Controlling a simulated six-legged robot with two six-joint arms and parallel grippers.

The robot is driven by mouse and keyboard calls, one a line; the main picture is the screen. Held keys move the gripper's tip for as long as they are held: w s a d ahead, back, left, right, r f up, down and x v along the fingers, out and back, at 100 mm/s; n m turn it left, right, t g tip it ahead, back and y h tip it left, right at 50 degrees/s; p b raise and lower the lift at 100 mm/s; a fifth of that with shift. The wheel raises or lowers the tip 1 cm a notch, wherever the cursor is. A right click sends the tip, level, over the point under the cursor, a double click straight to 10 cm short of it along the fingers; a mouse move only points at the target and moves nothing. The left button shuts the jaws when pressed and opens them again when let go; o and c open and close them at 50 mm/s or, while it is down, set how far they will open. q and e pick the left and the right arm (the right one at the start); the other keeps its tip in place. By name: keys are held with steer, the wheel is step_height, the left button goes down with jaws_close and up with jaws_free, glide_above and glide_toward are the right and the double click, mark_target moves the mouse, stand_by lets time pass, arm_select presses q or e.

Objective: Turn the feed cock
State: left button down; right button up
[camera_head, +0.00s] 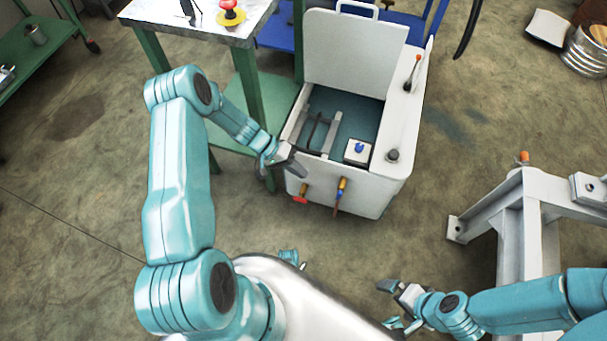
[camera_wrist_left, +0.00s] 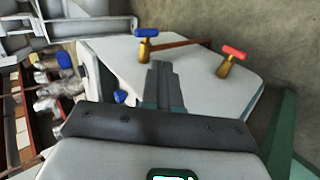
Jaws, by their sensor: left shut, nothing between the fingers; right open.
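Two brass cocks stick out of the front of a white cabinet (camera_head: 375,190). One has a red handle (camera_head: 299,199); the other, to its right, has a blue handle (camera_head: 340,193). I cannot tell which is the feed cock. In the left wrist view the blue handle (camera_wrist_left: 147,32) is just beyond my fingertips and the red handle (camera_wrist_left: 235,52) is further right. My left gripper (camera_head: 299,167) is shut and empty by the cabinet's front top edge, above the red cock; its fingers show in the left wrist view (camera_wrist_left: 160,80). My right gripper (camera_head: 387,304) is open and empty, low over the floor.
The cabinet's lid (camera_head: 355,55) stands raised, and a small box with a blue knob (camera_head: 359,150) sits inside. A green-legged table (camera_head: 190,25) stands behind my left arm. A grey steel frame (camera_head: 520,225) stands at the right. The floor before the cabinet is clear.

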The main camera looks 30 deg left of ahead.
mark_target(341, 193)
arm_select(q)
steer(key=d+r+b+x, duration=0.1)
steer(key=r+b+x, duration=0.1)
steer(key=x, duration=0.9)
steer(key=shift+w+d, duration=0.2)
steer(key=shift+d, duration=0.15)
steer(key=shift+w+d+r+g+y+p, duration=0.1)
steer(key=shift+d+r+g+y+p, duration=0.2)
steer(key=shift+y+p, duration=0.4)
steer(key=d+b, duration=0.1)
steer(key=d+y+b, duration=0.1)
steer(key=b, duration=0.1)
steer(key=w+d+b, duration=0.1)
steer(key=shift+r+y+b, duration=0.25)
steer(key=shift+y+b, duration=0.05)
steer(key=shift+b, duration=0.1)
steer(key=shift+w+d+f+b, duration=0.15)
steer(key=shift+d+b, duration=0.5)
steer(key=shift+b, duration=0.65)
steer(key=shift+w+d+f+b, duration=0.15)
steer(key=shift+d+b, duration=0.5)
steer(key=shift+b, duration=0.65)
